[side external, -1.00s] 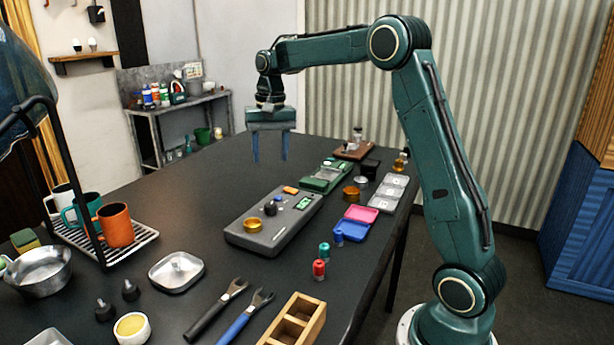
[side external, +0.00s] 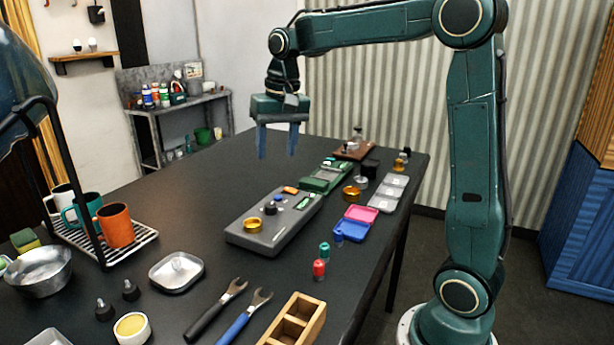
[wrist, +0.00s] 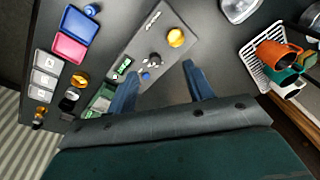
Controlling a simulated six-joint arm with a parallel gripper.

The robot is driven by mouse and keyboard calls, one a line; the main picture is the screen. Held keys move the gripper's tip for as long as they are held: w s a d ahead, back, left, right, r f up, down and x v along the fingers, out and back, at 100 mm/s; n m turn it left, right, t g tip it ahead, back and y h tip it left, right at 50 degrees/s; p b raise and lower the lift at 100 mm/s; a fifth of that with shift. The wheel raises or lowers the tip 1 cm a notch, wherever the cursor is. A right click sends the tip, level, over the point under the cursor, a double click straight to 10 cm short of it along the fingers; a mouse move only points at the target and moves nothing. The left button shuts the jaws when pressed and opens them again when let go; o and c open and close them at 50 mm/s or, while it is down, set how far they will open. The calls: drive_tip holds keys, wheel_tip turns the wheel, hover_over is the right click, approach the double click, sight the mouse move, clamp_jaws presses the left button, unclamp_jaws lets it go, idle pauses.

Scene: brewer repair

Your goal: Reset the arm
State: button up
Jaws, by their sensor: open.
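My gripper (side external: 277,142) hangs above the far part of the dark table, fingers pointing down and apart. It is open with nothing between the fingers.
Pink (side external: 361,213) and blue (side external: 351,231) trays lie right of the grey body. A rack (side external: 140,240) with mugs stands at left. Wrenches (side external: 246,314), a wooden box (side external: 300,322) and a metal dish (side external: 176,271) lie in front. The far left table is clear.

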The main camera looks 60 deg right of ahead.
drive_tip(key=s+a+f+n+t, duration=0.1)
drive_tip(key=s+a, duration=0.4)
drive_tip(key=s, duration=0.6)
drive_tip(key=s+a+f+n+t, duration=0.2)
drive_tip(key=s+a+n, duration=0.3)
drive_tip(key=s, duration=0.6)
drive_tip(key=shift+f+n+t, duration=0.25)
drive_tip(key=shift+n+t, duration=0.25)
